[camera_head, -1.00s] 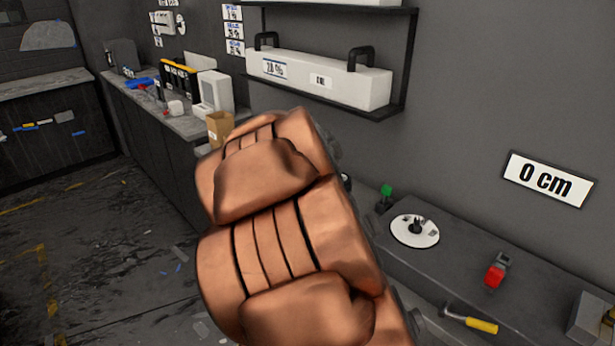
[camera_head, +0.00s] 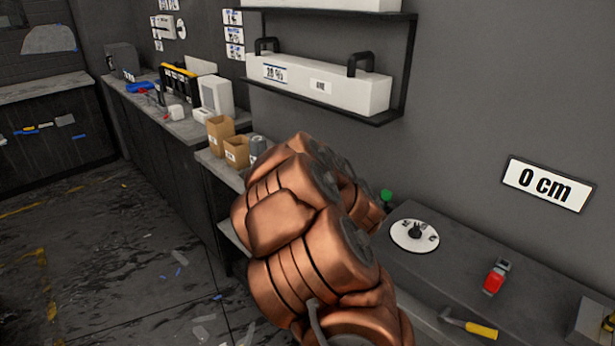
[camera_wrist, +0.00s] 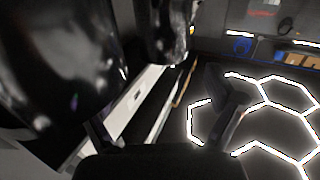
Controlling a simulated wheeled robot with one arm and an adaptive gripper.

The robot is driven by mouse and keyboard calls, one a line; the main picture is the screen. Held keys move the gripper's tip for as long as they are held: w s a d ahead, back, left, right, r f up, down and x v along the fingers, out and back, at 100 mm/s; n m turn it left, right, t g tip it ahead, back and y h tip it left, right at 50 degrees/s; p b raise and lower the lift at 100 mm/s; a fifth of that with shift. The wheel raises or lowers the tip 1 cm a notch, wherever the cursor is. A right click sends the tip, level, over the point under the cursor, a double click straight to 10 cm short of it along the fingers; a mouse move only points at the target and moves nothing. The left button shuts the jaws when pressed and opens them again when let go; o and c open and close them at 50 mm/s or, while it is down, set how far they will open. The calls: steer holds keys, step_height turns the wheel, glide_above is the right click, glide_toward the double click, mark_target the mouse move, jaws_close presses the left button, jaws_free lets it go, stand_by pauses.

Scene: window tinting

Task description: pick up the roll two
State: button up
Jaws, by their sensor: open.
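No thing is plainly marked as roll two. A long white case (camera_head: 320,82) with two black handles and a percent label, too small to read surely, lies on the wall shelf in the head view. Part of another white case (camera_head: 330,3) shows above it, cut by the top edge. In the wrist view long white shapes (camera_wrist: 135,98) run aslant; I cannot tell which case each is. My gripper (camera_wrist: 165,110) shows as dark fingers in the wrist view, open, with nothing seen between them. In the head view my copper-coloured arm hides the gripper.
A counter on the right holds a white disc (camera_head: 414,235), a red tool (camera_head: 495,278) and a yellow-handled hammer (camera_head: 470,325). Cardboard boxes (camera_head: 237,151) stand on the counter behind my arm. The floor at left is mostly open.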

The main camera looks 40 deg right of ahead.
steer(key=shift+p+x, duration=0.95)
steer(key=shift+p, duration=0.75)
steer(key=shift+w+a+r, duration=0.1)
steer(key=shift+w+a, duration=0.05)
steer(key=shift+w, duration=0.1)
steer(key=shift+r+p+x, duration=0.2)
steer(key=shift+p+x, duration=0.75)
steer(key=shift+x, duration=1.55)
steer(key=shift+f, duration=0.15)
steer(key=shift+c, duration=0.3)
steer(key=shift+a, duration=0.1)
jaws_close()
